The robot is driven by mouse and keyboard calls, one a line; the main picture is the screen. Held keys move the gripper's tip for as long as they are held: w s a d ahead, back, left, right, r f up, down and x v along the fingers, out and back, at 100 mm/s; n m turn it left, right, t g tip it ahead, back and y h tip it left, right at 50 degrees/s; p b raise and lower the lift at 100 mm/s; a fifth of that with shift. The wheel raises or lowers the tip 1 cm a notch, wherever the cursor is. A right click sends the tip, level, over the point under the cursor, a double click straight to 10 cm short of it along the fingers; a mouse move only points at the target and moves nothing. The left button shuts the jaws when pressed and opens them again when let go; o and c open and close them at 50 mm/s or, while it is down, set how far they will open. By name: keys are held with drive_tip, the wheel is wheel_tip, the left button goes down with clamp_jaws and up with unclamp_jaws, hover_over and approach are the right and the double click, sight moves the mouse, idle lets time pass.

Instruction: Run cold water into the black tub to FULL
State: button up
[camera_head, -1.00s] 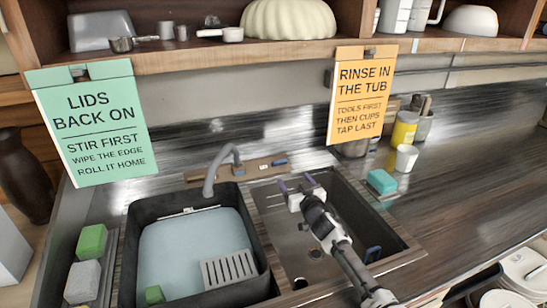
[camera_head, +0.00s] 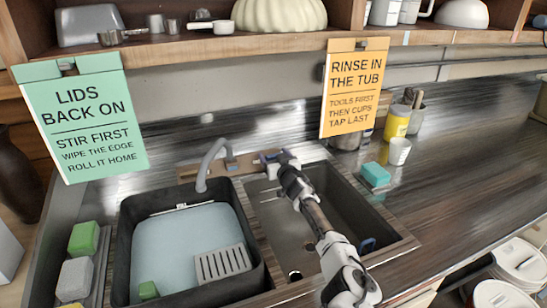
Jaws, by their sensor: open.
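The black tub (camera_head: 124,245) stands in the left basin and holds pale blue water (camera_head: 180,240). A small white mark (camera_head: 182,208) shows on its inner back wall, just above the water; its lettering is too small to read. The grey curved spout (camera_head: 209,160) reaches over the tub's back edge. No stream from it can be made out. My gripper (camera_head: 274,157) is open at the wooden tap ledge (camera_head: 240,166) behind the right basin. It hides the part of the ledge where the blue handle was, and contact cannot be told.
The right basin (camera_head: 330,205) lies under my arm. A teal sponge (camera_head: 375,174), white cup (camera_head: 399,151) and yellow jar (camera_head: 397,122) stand right. Two signs hang from the shelf above.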

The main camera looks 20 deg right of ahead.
drive_tip(key=shift+w, duration=0.4)
drive_tip(key=c, duration=1)
drive_tip(key=shift+r+n+y, duration=0.1)
drive_tip(key=shift+n+y, duration=0.7)
drive_tip(key=shift+n, duration=0.2)
drive_tip(key=n+y+b, duration=0.1)
drive_tip(key=n+g+y+b, duration=0.1)
drive_tip(key=n+y+b, duration=0.1)
drive_tip(key=shift+f, duration=0.35)
drive_tip(key=shift+a+r+n+g+y+b, duration=0.1)
drive_tip(key=shift+r+n+g+y+b, duration=0.1)
drive_tip(key=shift+n+y+b, duration=0.25)
drive_tip(key=shift+r+n+g+y+b, duration=0.1)
drive_tip(key=shift+n+g+y+b, duration=0.15)
drive_tip(key=shift+n+b, duration=0.3)
drive_tip(key=o, duration=1)
